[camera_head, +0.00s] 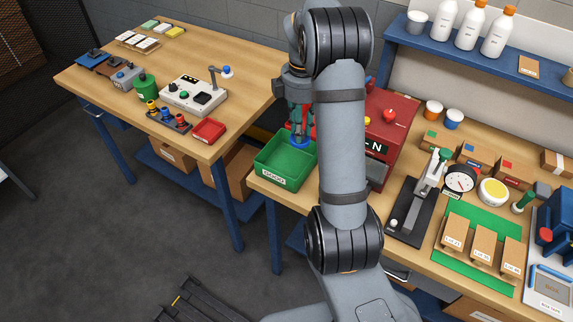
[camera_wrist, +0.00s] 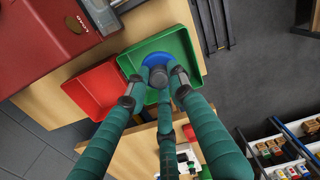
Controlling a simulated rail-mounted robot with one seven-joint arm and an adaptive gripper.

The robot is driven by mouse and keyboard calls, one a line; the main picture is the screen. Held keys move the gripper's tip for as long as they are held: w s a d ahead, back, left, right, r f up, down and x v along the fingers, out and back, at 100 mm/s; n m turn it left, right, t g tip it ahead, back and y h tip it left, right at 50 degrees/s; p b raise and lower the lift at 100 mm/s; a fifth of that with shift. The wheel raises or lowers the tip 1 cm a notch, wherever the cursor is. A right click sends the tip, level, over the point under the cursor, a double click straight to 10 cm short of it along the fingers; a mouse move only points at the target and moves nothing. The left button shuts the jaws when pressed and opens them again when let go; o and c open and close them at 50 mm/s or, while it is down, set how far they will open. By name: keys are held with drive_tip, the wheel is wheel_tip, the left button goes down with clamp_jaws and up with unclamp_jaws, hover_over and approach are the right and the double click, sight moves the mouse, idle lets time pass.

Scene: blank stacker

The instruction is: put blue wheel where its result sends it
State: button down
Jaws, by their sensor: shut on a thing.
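My gripper (camera_head: 299,127), with teal fingers, points down over the green tray (camera_head: 273,178) at the left end of the right-hand table. It is shut on the blue wheel (camera_head: 300,141). In the wrist view my fingertips (camera_wrist: 158,77) close around a dark grey middle part, with the blue rim (camera_wrist: 155,58) showing behind it. The wheel appears over the green tray (camera_wrist: 185,44); whether it touches the tray floor I cannot tell. A red tray (camera_wrist: 90,88) lies beside the green one in the wrist view. The green tray's front label is too small to read surely.
A red machine (camera_head: 395,112) stands right of the trays, partly hidden by my arm. A gap separates the tables. A press, gauge and boxes crowd the right table.

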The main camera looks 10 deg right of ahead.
drive_tip(key=w+a+f+n, duration=0.2)
drive_tip(key=w+f+n, duration=0.1)
drive_tip(key=w+f, duration=0.1)
drive_tip(key=p, duration=0.2)
hover_over(288, 166)
drive_tip(key=shift+n, duration=0.3)
wheel_tip(288, 166, down, 10)
drive_tip(key=shift+f, duration=0.25)
drive_tip(key=shift+f, duration=0.1)
drive_tip(key=shift+f, duration=0.15)
drive_tip(key=c, duration=1.6)
unclamp_jaws()
drive_tip(key=shift+c, duration=0.2)
drive_tip(key=shift+o, duration=0.6)
